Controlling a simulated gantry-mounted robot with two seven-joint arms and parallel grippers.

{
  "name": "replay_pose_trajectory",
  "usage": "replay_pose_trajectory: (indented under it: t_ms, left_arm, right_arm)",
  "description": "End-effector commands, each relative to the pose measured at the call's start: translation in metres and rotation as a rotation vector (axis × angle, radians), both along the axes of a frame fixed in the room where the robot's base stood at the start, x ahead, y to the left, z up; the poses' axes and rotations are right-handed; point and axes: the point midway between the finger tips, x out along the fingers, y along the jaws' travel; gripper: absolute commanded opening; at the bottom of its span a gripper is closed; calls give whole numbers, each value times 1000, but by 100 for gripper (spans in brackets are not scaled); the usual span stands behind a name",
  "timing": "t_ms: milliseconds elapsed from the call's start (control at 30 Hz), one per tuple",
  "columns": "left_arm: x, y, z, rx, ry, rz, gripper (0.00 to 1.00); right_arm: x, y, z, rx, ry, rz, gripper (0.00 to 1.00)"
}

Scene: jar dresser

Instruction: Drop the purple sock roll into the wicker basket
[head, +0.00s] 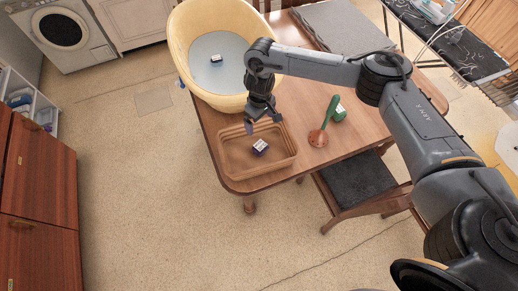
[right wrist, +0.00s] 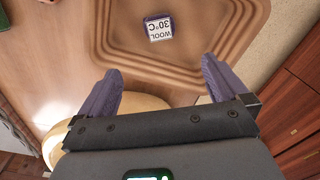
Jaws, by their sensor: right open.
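The purple sock roll (head: 259,147), a small dark purple block-like thing with a white label, lies inside a brown rectangular basket (head: 235,178) with ridged walls, likely the wicker basket; I cannot make out a weave. My left gripper is out of view.
A pale yellow tub (head: 180,40) behind the basket holds a dark item with a white label (head: 215,58). A dark-seated chair (head: 355,180) stands close by.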

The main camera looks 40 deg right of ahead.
Motion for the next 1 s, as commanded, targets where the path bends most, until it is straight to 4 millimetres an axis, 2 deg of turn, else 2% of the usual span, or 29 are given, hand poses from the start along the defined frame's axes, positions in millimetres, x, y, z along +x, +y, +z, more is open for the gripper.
replay_pose_trajectory:
  t_ms: [133, 367, 833, 933, 1000]
  left_arm:
    - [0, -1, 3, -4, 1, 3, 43]
    - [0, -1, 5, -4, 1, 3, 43]
    - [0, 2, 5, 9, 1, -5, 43]
    - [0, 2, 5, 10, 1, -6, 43]
    - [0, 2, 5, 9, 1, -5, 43]
  right_arm:
    - [1, 0, 23, 0, -3, 2, 100]
    - [0, 0, 37, -1, -2, 0, 100]
    - [0, 1, 37, 0, -1, 3, 100]
    - [-1, 10, 31, 8, -7, 34, 100]
    - [-1, 24, 23, 19, -21, 81, 100]
